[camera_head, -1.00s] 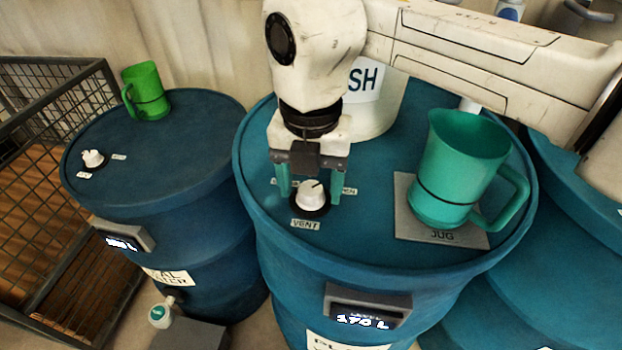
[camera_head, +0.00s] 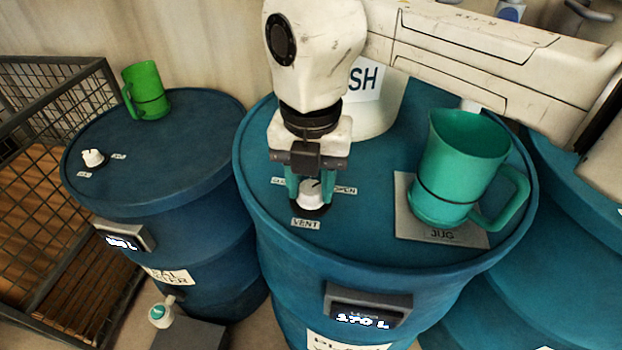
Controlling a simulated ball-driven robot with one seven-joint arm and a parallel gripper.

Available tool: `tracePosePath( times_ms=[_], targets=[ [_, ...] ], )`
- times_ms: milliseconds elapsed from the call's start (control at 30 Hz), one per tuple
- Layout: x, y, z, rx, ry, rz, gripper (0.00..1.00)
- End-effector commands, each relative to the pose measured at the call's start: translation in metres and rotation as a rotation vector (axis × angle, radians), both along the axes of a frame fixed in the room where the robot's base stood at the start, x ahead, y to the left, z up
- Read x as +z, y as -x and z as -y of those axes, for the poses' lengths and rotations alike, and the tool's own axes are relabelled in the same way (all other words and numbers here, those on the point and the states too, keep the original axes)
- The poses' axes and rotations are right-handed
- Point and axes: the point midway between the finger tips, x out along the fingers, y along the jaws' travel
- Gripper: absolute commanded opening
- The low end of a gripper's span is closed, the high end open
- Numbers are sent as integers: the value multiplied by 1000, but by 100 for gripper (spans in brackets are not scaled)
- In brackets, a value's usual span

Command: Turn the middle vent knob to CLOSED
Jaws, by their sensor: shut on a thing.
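The middle vent knob (camera_head: 311,196) is a white knob with a dark pointer line on a black base, on the lid of the middle blue drum (camera_head: 370,243). The line points up and to the right, toward the OPEN label (camera_head: 345,190). A VENT label (camera_head: 305,223) lies in front of the knob. Another label (camera_head: 279,182), partly hidden by a finger, lies at its left. My gripper (camera_head: 309,190) points down from above, its two green fingers shut on the knob's sides.
A teal jug (camera_head: 461,165) stands on a grey JUG pad (camera_head: 405,222) right of the knob. A white container (camera_head: 385,112) stands behind my wrist. The left drum (camera_head: 195,160) carries a green jug (camera_head: 147,90) and another white knob (camera_head: 92,157). A wire cage (camera_head: 50,200) stands at far left.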

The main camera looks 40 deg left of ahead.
Motion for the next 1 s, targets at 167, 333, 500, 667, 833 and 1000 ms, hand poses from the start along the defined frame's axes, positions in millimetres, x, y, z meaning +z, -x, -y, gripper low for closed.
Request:
tracePosePath(
  times_ms=[167, 333, 500, 667, 833, 1000],
  targets=[
    [1, 0, 0, 35, 0, 0, 9],
    [2, -1, 0, 120, -1, 1, 9],
    [3, -1, 0, 256, 1, 0, 9],
    [3, -1, 0, 407, -1, 2, 9],
    [2, -1, 0, 569, -1, 2, 9],
    [2, -1, 0, 730, -1, 2, 9]
  ],
)
